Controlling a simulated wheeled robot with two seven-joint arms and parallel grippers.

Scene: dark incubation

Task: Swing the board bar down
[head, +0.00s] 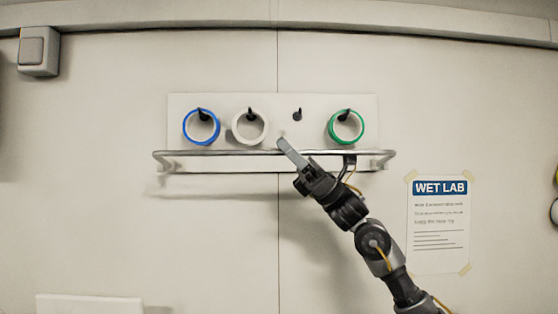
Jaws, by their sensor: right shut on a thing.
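The metal board bar (215,153) runs level across the lower part of the pale peg board (275,104), below the hanging rings. Its bent ends meet mounts at the left and right. My right gripper (291,152) reaches up from the lower right and is shut on the bar near its middle. The gripper and wrist hide part of the bar. My left gripper is not in the head view.
A blue ring (187,127), a white ring (236,126) and a green ring (332,126) hang on black pegs; another peg (297,114) is bare. A WET LAB notice (438,225) is taped at right. A wall box (38,51) is at upper left.

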